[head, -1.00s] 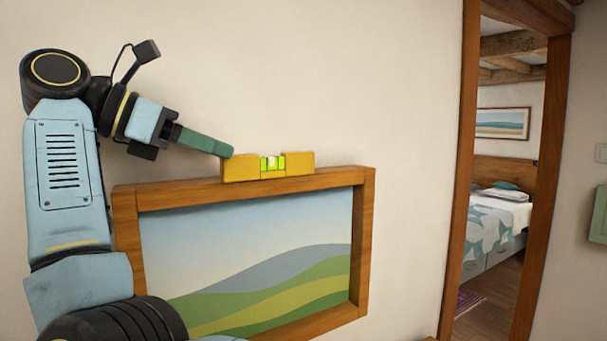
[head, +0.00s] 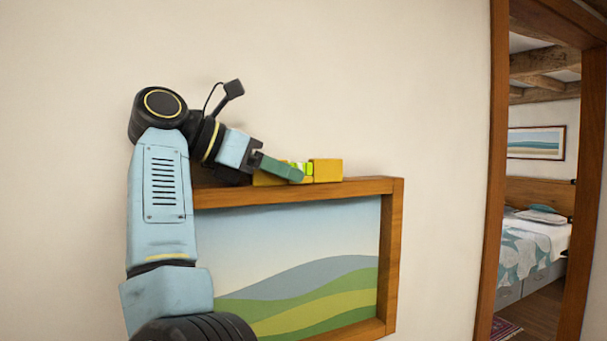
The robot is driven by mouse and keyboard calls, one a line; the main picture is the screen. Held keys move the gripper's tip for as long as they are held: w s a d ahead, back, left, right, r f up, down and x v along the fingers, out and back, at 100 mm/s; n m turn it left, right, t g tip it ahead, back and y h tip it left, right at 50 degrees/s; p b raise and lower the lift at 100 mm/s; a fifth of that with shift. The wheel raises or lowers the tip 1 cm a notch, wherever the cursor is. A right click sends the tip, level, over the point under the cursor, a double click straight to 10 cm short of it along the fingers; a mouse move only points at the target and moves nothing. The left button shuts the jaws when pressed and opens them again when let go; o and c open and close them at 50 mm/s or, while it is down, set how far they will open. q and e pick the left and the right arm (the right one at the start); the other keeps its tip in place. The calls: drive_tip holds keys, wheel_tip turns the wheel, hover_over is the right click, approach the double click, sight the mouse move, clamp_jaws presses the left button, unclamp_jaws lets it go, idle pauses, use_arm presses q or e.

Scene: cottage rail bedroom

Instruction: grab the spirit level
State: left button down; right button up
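The yellow spirit level (head: 327,171) with its bright green vial lies along the top edge of the wooden picture frame (head: 391,250). The finger hides part of the level's left half. The fingers show side-on, so I cannot tell whether they are apart, or whether they touch the level.
The framed landscape picture hangs on a plain cream wall (head: 400,80). A wooden door frame (head: 492,180) stands to the right, opening to a room with a bed (head: 525,245). The wall above the level is clear.

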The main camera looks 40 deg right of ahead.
drive_tip(key=shift+d, duration=0.1)
clamp_jaws()
drive_tip(key=shift+s+r, duration=0.1)
drive_tip(key=shift+r, duration=0.05)
